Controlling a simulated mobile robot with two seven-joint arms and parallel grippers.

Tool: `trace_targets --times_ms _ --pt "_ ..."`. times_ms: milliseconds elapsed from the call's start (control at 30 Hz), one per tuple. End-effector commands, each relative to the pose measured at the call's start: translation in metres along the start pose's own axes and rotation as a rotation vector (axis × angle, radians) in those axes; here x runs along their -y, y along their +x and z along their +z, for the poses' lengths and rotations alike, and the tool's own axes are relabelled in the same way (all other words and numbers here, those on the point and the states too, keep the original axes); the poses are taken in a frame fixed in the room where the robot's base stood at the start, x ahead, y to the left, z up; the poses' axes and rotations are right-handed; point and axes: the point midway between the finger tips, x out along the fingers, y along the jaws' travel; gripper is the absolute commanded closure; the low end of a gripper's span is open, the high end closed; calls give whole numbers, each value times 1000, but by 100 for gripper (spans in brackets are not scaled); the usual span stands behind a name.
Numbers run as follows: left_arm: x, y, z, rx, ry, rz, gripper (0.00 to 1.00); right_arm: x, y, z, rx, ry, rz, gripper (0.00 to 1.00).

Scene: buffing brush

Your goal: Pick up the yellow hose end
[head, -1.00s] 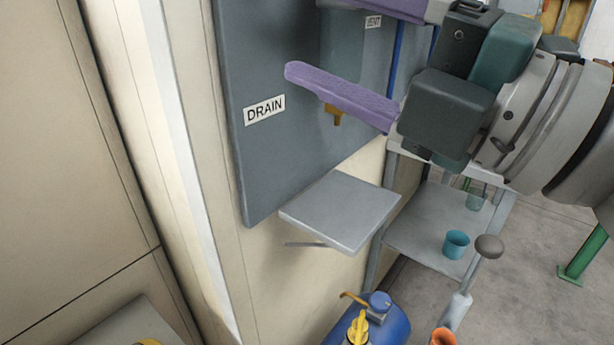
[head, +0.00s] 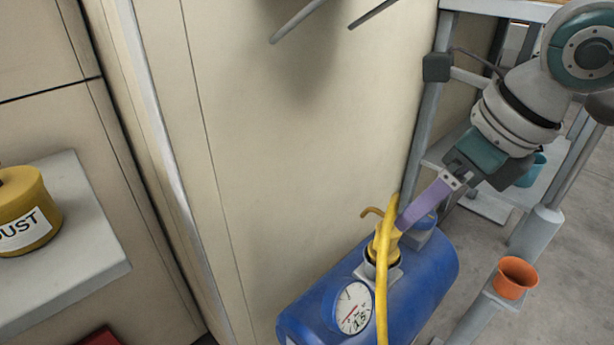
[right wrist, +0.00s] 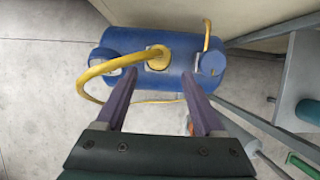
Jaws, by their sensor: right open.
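The yellow hose (head: 382,300) meets a yellow fitting (head: 383,247) on top of a blue tank (head: 310,312). In the right wrist view, the hose end (right wrist: 158,54) sits at the tank's top middle and the hose (right wrist: 90,75) loops away to the left. My right gripper (head: 402,222) is beside the hose end in the head view. In the right wrist view its purple fingers (right wrist: 158,72) are apart, one to each side below the hose end, with nothing held. In the head view one finger mostly hides the other. My left gripper is not in view.
A beige wall (head: 300,150) stands close behind. An orange cup (head: 515,277) is to the right. A yellow dust canister (head: 25,212) stands on a grey shelf (head: 90,265) at left.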

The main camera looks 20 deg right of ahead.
Motion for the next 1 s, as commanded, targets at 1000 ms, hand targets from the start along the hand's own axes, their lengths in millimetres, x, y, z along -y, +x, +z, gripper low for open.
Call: trace_targets --times_ms 1000 --pt "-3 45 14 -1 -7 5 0 0 93 2 1 -1 2 37"
